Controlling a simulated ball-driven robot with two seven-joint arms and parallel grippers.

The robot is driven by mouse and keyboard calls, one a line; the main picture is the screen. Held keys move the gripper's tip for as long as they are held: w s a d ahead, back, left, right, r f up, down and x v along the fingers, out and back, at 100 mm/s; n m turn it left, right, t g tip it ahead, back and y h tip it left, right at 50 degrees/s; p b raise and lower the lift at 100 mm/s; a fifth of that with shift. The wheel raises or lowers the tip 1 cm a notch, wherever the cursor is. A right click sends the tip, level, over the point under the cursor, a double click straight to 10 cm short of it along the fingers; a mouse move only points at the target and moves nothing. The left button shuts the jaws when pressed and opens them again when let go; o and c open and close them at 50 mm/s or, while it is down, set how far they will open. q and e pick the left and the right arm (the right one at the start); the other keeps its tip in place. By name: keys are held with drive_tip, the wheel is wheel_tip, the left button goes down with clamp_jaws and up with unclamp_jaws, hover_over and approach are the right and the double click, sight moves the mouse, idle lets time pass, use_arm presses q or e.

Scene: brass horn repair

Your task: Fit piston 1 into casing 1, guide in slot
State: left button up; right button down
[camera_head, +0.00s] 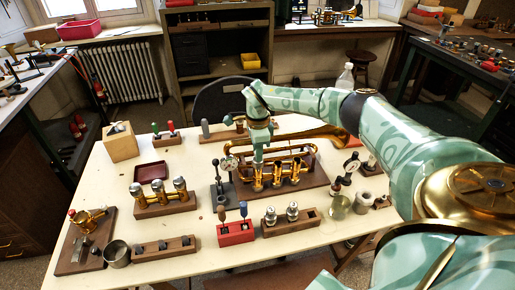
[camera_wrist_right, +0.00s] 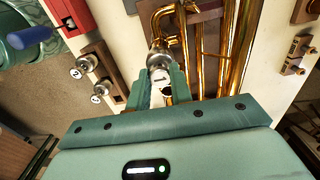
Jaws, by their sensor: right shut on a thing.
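My right gripper (camera_head: 258,163) is above the leftmost of the horn's three upright casings (camera_head: 258,180). In the right wrist view its jaws (camera_wrist_right: 160,98) are shut on piston 1 (camera_wrist_right: 160,75), a pale cylinder with a metal end and small dark marking. The brass horn (camera_head: 300,150) lies on a dark wooden board (camera_head: 312,187), and its tubing (camera_wrist_right: 228,50) shows beyond the jaws. The jaws hide the piston in the head view. I cannot tell whether its tip is in the casing, nor how the guide lines up with the slot. My left gripper is not in view.
Two other pistons (camera_head: 292,211) stand in a wooden block (camera_head: 312,218) in front of the horn. A red tool block (camera_head: 236,234) and a dial gauge (camera_head: 229,163) on a stand are close by. A three-capped brass assembly (camera_head: 160,190) stands left.

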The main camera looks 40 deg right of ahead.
drive_tip(key=shift+f, duration=0.4)
drive_tip(key=c, duration=1.2)
unclamp_jaws()
drive_tip(key=shift+o, duration=0.2)
drive_tip(key=shift+r, duration=0.2)
wheel_tip(320, 180, up, 16)
drive_tip(key=p, duration=0.3)
